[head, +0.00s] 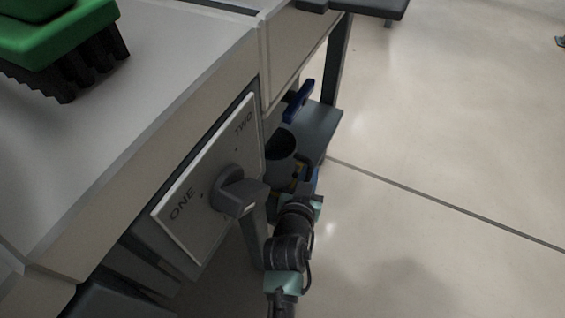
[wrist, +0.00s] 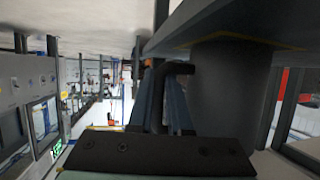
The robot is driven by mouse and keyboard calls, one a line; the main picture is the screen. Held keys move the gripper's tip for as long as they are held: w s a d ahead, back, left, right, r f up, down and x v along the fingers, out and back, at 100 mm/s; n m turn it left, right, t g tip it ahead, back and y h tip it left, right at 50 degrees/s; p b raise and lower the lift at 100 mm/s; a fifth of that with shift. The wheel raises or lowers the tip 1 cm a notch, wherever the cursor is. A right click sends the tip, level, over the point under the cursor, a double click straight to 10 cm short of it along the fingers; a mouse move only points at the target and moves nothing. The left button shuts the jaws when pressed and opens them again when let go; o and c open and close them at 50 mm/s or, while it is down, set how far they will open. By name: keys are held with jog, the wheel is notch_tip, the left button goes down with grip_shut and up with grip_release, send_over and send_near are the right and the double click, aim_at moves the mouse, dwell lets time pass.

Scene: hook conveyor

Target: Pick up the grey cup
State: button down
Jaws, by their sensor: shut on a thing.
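The grey cup (head: 281,148) shows in the head view, upright by the low dark shelf (head: 318,128) beside the machine. Its dark open top faces up, and the machine's edge and my arm hide part of it. In the wrist view the cup (wrist: 232,92) is a large dark cylinder right of my fingers, with its handle (wrist: 178,68) reaching toward them. My gripper (wrist: 163,92) is shut on the handle; in the head view my gripper (head: 304,178) is partly hidden, just below the cup. In the wrist view the cup's end meets or nearly meets a flat grey surface with a yellow line.
A panel marked ONE and TWO (head: 185,232) with a grey knob (head: 238,192) is close left of my arm. A blue object (head: 299,101) is beyond the cup. A green brush-like object (head: 65,35) rests on the upper surface.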

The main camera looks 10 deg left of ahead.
aim_at(309, 167)
jog(key=shift+r, duration=0.1)
jog(key=shift+r+p, duration=0.7)
jog(key=shift+r, duration=0.05)
notch_tip(309, 167, up, 2)
jog(key=shift+r+p, duration=0.2)
jog(key=shift+p, duration=0.8)
jog(key=s+d+p, duration=0.1)
jog(key=s+d, duration=0.1)
jog(key=d, duration=0.6)
jog(key=s+d+p, duration=0.1)
jog(key=s+d, duration=0.2)
jog(key=d, duration=0.6)
jog(key=shift+s+f+p, duration=0.2)
jog(key=shift+s+p, duration=0.05)
jog(key=shift+p, duration=0.05)
jog(key=shift+s, duration=0.1)
